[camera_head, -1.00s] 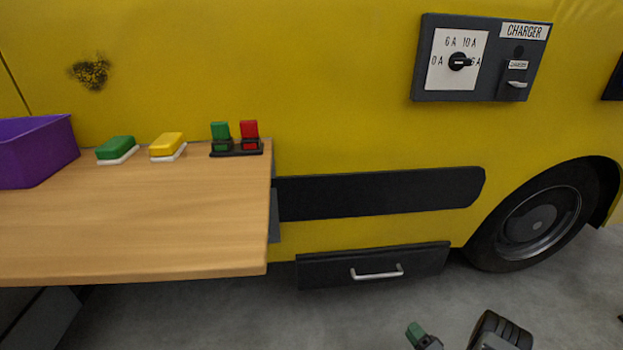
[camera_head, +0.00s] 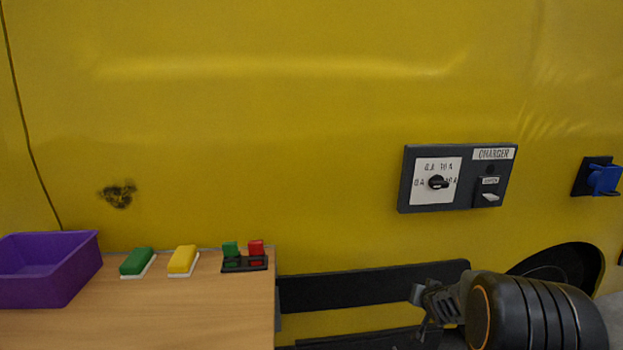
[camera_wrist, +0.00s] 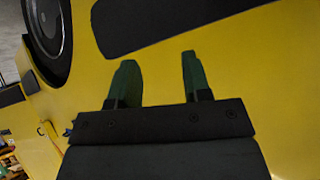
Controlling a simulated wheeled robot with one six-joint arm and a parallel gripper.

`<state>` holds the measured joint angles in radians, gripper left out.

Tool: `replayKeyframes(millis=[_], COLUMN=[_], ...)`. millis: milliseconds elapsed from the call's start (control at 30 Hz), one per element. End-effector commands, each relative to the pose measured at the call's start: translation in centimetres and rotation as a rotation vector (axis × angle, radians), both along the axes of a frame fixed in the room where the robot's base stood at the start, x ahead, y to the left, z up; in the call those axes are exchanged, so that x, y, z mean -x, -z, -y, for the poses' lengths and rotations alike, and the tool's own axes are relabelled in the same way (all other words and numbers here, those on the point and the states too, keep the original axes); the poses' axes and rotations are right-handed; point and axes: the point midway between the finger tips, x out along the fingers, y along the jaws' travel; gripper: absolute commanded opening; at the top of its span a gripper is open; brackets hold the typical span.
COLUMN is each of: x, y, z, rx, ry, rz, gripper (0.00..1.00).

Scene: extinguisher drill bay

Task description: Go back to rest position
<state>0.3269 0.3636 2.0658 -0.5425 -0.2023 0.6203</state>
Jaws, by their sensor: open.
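My gripper (camera_wrist: 158,82) is open and empty in the wrist view, its two green fingers apart in front of the yellow vehicle side. In the head view my wrist and gripper (camera_head: 428,300) show at the lower right, below the charger panel and in front of the black strip; the fingers are hard to make out there. Nothing is held.
A wooden table (camera_head: 190,320) at the lower left bears a purple bin (camera_head: 50,285), a green block (camera_head: 137,262), a yellow block (camera_head: 183,261) and a red-green switch unit (camera_head: 245,264). The charger panel (camera_head: 405,200) and a blue socket (camera_head: 603,179) are on the yellow wall (camera_head: 300,130).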

Motion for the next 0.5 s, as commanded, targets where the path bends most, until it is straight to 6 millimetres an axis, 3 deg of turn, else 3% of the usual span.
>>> replayKeyframes(millis=[33, 200, 333, 500], x=[1.6, 8.8, 14.8, 21.2], y=[-5.8, -15.3, -20.1, -23.7], z=[-1.5, -6.2, -9.6, -13.1], rx=[0.035, 0.094, 0.094, 0.072], ry=[-0.003, -0.035, -0.107, -0.223], rz=[-0.038, -0.223, -0.355, -0.484], gripper=[0.44, 0.44, 0.44, 0.44])
